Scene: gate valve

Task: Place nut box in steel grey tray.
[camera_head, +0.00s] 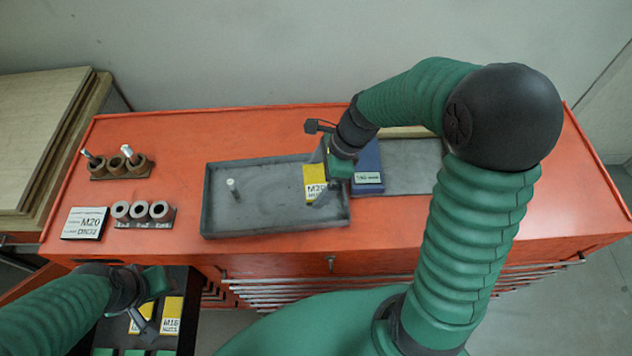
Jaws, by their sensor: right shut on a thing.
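The nut box, yellow and white with an M20 label (314,184), is at the right end of the steel grey tray (276,227). My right gripper (325,178) is shut on it, reaching in from the upper right. Whether the box touches the tray floor cannot be told from this angle. A small pale upright pin (233,189) stands in the left part of the tray. My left gripper (150,305) is at the lower left over an open drawer, beside yellow boxes, one marked M16 (171,315); its jaw opening is unclear.
A blue box (368,168) stands close to the tray's right end. A flat grey surface (412,165) lies right of it. Brown holders (121,165), grey rings (142,212) and an M20 card (85,222) lie on the left of the orange cabinet top (185,140).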

